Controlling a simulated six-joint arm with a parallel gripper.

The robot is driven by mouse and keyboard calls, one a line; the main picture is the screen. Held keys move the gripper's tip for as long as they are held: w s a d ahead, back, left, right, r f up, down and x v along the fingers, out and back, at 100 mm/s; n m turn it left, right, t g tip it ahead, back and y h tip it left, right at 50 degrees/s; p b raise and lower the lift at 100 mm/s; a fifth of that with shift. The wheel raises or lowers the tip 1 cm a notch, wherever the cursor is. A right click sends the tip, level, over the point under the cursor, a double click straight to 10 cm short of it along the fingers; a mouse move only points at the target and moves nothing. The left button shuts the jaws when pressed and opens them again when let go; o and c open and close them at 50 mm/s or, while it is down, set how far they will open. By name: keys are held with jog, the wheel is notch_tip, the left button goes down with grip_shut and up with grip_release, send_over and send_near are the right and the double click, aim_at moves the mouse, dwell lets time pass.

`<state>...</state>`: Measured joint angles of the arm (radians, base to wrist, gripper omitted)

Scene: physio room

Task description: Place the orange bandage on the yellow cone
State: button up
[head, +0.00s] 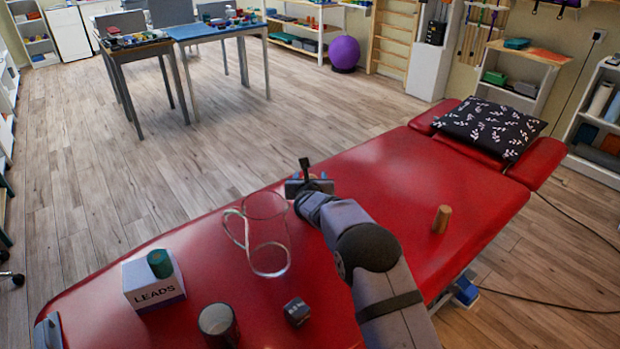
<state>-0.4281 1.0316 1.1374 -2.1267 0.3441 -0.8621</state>
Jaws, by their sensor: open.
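My gripper (307,178) is over the far edge of the red treatment table, beyond the clear jug, open and seen from behind. Nothing shows between its fingers, though the arm partly hides them. A small orange-brown cylinder (441,219) stands upright on the right part of the table, apart from my gripper; I cannot tell if it is the orange bandage. I see no yellow cone in the head view. My arm covers part of the table.
On the red table (380,175) are a clear jug (289,236), a white LEADS box (155,289) with a green roll (160,263) on top, a dark grey cylinder (218,326) and a dark cube (297,311). A patterned pillow (490,127) lies at the far right end.

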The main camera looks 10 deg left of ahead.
jog(key=shift+r, duration=0.2)
jog(key=shift+s+r+b, duration=0.2)
jog(key=shift+s+b, duration=0.25)
jog(key=shift+s, duration=0.25)
jog(key=b+v, duration=0.1)
jog(key=v, duration=0.2)
jog(key=r, duration=0.3)
jog(key=r+p, duration=0.1)
jog(key=r, duration=0.1)
jog(key=shift+s+d+r, duration=0.1)
jog(key=shift+s+r, duration=0.1)
jog(key=shift+r, duration=0.15)
jog(key=shift+r+p, duration=0.4)
jog(key=shift+r, duration=0.35)
